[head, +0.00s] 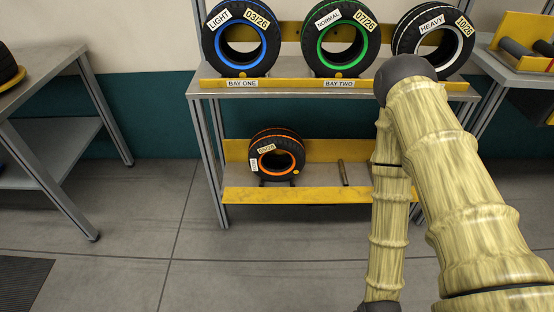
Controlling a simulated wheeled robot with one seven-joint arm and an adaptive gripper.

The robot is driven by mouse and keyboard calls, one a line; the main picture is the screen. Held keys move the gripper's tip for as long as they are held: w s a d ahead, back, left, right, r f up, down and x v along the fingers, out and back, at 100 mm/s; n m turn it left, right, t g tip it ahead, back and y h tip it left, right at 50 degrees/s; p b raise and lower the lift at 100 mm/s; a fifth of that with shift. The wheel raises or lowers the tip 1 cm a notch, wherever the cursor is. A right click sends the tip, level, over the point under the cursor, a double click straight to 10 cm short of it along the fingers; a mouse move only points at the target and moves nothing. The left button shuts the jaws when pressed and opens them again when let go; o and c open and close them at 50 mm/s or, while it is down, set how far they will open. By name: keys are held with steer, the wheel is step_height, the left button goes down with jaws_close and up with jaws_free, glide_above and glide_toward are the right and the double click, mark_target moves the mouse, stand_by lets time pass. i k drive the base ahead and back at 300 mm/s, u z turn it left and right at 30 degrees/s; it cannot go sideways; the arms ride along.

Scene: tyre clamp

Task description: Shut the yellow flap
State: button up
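A yellow panel (527,27) stands raised behind dark grey rollers (516,47) on the right-hand bench, cut off by the right picture edge. I cannot tell for sure whether this panel is the flap. My gripper is not in view. My arm, with pale, wood-like covers, rises from the lower right to a dark joint in front of the rack's right side, then runs down to the bottom edge. The arm hides the right part of the lower shelf.
A rack holds blue-, green- and white-rimmed tyres (241,41) on top. An orange-rimmed tyre (276,155) and a short upright rod (343,172) are on its lower shelf, behind a yellow front board (290,195). A grey table (40,66) stands left. The floor between is clear.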

mark_target(307, 195)
steer(key=u, duration=1.65)
steer(key=k, duration=0.9)
steer(key=z, duration=1.65)
steer(key=i, duration=0.5)
